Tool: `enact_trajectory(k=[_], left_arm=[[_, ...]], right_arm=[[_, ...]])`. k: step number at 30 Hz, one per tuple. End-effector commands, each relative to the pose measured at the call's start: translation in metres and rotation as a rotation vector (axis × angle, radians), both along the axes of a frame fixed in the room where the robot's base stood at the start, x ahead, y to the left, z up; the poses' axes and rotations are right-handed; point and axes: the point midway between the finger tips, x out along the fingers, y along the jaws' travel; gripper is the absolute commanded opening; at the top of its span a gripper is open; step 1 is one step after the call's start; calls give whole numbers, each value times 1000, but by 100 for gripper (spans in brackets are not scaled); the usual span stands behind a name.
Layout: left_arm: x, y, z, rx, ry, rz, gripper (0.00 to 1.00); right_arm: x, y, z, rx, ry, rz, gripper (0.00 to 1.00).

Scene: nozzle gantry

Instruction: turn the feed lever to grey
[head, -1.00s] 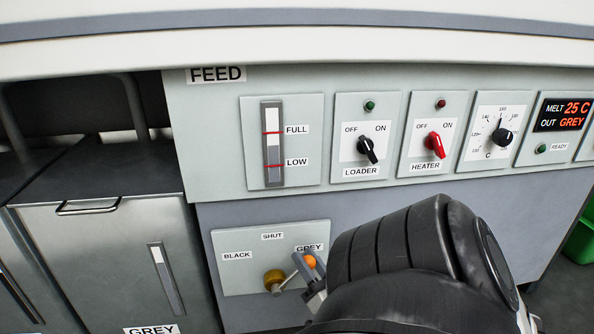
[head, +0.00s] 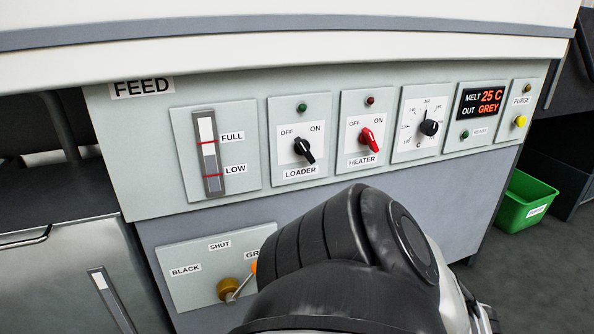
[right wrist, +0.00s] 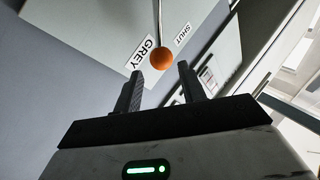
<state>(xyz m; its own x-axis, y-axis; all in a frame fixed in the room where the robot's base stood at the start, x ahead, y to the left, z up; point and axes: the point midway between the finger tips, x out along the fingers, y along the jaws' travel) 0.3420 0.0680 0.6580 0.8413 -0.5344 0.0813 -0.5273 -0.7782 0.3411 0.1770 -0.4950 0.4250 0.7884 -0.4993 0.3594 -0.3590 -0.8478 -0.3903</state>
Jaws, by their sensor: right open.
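The feed lever (head: 239,288) sits on a pale plate (head: 185,288) with BLACK, SHUT and GREY labels. Its shaft runs from a brass hub (head: 229,288) up and right towards the GREY label (head: 251,254). Its orange knob (head: 254,267) is mostly hidden behind my right arm. In the right wrist view the orange knob (right wrist: 161,60) lies beside the GREY label (right wrist: 139,54), just beyond the fingertips. My right gripper (right wrist: 160,74) is open, with nothing between its fingers. The head view does not show its fingers. My left gripper is not in view.
Above the lever plate is a panel with a level gauge (head: 208,155), a loader switch (head: 304,150), a heater switch (head: 370,139) and a display (head: 482,105) reading OUT GREY. A green bin (head: 527,203) stands on the floor at the right.

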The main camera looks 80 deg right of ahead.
Motion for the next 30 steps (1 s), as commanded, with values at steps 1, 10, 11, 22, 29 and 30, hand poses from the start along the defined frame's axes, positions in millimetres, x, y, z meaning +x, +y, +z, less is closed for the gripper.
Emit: enact_trajectory(k=[1,10,11,22,29,30], left_arm=[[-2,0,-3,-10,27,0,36],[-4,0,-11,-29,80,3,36],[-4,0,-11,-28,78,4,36],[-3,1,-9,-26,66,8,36],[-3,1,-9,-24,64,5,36],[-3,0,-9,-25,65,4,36]], right_arm=[[-11,7,-5,3,4,-3,41],[-61,38,-28,3,4,-1,41],[-64,40,-30,2,4,-2,41],[-77,48,-35,2,1,0,41],[-77,48,-35,2,1,0,41],[-76,48,-35,2,1,0,41]])
